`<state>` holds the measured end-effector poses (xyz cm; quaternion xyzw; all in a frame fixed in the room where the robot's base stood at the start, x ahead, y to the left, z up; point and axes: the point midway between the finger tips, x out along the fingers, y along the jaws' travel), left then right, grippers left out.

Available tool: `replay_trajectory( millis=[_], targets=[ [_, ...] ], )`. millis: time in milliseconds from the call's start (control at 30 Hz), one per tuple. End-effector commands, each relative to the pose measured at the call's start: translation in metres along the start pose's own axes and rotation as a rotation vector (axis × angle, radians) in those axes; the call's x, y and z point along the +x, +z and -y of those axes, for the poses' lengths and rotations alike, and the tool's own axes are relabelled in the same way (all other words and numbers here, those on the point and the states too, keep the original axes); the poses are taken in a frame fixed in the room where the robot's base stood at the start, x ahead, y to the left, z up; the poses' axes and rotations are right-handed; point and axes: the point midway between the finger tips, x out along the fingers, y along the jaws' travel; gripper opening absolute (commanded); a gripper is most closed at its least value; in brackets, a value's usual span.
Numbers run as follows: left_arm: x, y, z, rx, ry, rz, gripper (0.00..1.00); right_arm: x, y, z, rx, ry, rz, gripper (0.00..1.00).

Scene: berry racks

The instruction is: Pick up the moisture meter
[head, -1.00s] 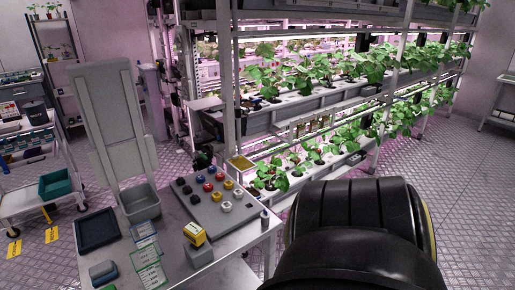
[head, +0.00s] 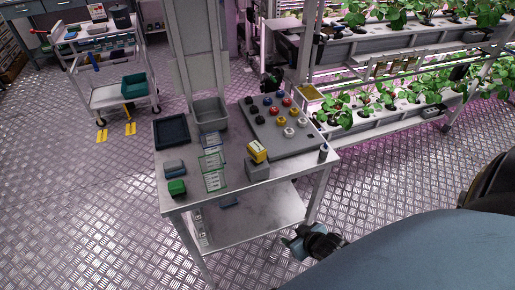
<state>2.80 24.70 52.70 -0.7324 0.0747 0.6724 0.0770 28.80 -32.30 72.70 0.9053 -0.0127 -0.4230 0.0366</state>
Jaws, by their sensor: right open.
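A small yellow device with a pale face (head: 257,151), which looks like the moisture meter, rests on a grey block (head: 258,171) near the front of the metal table (head: 235,200). Its details are too small to read. My right gripper (head: 293,243) is low, in front of the table's right front leg and below the tabletop. It is open, apart from the yellow device, with nothing seen in it. My left gripper is not in view.
A sloped grey board with coloured knobs (head: 281,143), a dark tray (head: 172,131), a grey bin (head: 210,111), cards (head: 213,160) and a green block (head: 177,187) are on the table. A small bottle (head: 323,152) stands at its right corner. Planted racks (head: 392,122) stand behind right.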

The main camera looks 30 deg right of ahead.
Motion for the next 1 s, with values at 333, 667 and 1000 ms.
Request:
replay_trajectory(
  millis=[333,667,1000],
  targets=[
    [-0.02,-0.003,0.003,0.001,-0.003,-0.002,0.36,-0.133,-0.198,-0.005,0.033,-0.04,-0.372,0.56],
    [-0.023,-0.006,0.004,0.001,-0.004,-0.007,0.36,-0.182,-0.249,0.004,0.041,-0.076,-0.484,0.56],
    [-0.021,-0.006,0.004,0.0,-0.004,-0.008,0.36,-0.132,-0.275,0.007,0.042,-0.075,-0.485,0.56]
  ],
)
